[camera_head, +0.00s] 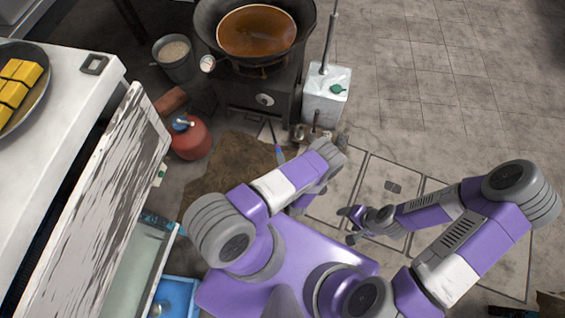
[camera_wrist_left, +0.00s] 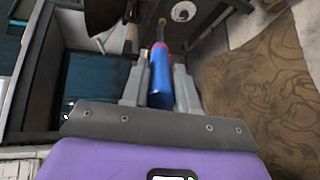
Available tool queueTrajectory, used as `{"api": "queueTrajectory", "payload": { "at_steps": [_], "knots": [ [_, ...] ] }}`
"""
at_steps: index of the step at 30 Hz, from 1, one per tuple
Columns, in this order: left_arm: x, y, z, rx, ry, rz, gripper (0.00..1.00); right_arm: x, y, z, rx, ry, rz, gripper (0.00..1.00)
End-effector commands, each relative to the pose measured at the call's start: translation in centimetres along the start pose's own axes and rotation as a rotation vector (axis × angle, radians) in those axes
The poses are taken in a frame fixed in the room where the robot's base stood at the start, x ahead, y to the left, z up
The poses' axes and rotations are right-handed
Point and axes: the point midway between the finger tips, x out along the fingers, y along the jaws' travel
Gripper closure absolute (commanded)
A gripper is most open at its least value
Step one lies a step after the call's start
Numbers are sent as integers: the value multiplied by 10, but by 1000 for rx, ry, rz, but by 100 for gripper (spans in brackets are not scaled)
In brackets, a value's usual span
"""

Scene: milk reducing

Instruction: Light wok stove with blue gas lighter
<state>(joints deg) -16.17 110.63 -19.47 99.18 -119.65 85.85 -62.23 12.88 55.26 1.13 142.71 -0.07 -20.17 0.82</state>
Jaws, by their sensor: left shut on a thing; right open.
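The wok stove (camera_head: 240,92) is a dark metal body with a round white knob (camera_head: 265,100). A black wok (camera_head: 208,18) with brown liquid sits on top. The blue gas lighter (camera_head: 279,154) has a red collar and a thin metal rod pointing at the stove's lower front. In the left wrist view, my left gripper (camera_wrist_left: 160,70) is shut on its blue handle (camera_wrist_left: 160,82), with the knob (camera_wrist_left: 184,11) ahead. My forearm hides the left fingers in the head view. My right gripper (camera_head: 351,224) is open and empty over the floor at the right. No flame shows.
A white container (camera_head: 322,108) with a green cap stands right of the stove. A red canister (camera_head: 189,143) and a grey bucket (camera_head: 175,70) stand left. A brown mat (camera_head: 228,167) lies in front.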

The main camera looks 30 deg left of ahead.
Motion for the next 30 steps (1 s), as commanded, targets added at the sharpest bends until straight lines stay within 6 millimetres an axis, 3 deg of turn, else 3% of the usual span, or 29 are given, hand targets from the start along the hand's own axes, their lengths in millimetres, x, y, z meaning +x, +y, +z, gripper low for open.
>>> {"api": "queueTrajectory", "payload": {
  "at_steps": [5, 10, 26, 30],
  "knots": [
    [0, -6, 2, 14, -57, 14, 100, 0, 0, 0, 0, 0, 0, 30],
    [19, -1, 4, 11, -57, 17, 100, 1, 0, 0, 0, 0, 0, 30],
    [131, 28, 13, 10, -53, 18, 100, 20, 8, -1, 0, 0, 0, 30],
    [160, 32, 17, 15, -59, 19, 100, 38, 14, -2, 0, 0, 0, 30]
  ]
}}
